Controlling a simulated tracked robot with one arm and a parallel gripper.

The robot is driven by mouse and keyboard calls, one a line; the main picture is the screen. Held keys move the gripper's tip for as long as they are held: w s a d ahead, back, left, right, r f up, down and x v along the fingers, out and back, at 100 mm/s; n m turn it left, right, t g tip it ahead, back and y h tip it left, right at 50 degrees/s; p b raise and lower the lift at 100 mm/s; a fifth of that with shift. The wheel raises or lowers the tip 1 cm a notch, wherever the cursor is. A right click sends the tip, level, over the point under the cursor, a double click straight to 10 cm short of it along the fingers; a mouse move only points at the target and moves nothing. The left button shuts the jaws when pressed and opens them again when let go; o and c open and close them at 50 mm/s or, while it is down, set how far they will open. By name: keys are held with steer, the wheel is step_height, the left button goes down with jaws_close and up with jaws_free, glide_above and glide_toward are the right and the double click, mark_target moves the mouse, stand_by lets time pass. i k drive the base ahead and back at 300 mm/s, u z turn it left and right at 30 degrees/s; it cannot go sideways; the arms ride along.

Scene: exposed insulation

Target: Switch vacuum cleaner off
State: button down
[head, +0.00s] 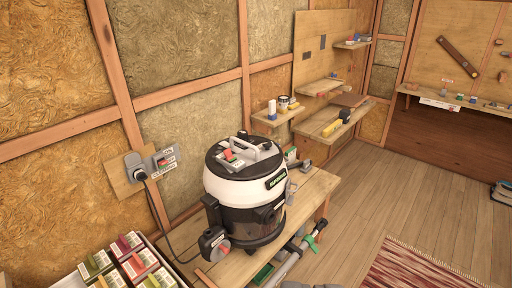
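The vacuum cleaner (238,186) is a round drum with a white upper body, black base and dark lid. It stands upright on a wooden bench (318,184) by the wall. Its lid carries a grey handle and a small red part (229,155). On the wall to its left is a grey switch box (165,160) with a red part and white labels, one seeming to read "ON". A black plug (135,166) sits beside it on a wooden plate, and a dark cable runs down toward the vacuum cleaner. The switch position is too small to tell. My gripper does not show.
A white tray of red and green boxes (130,262) is at the lower left. A dark tool with a round disc (214,244) lies at the bench front. Wall shelves (334,122) hold small items. Wooden floor (430,210) is open at right, with a red rug (415,270).

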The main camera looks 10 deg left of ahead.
mark_target(229, 158)
steer(key=z, duration=0.25)
steer(key=i, duration=1.2)
steer(key=u, duration=0.35)
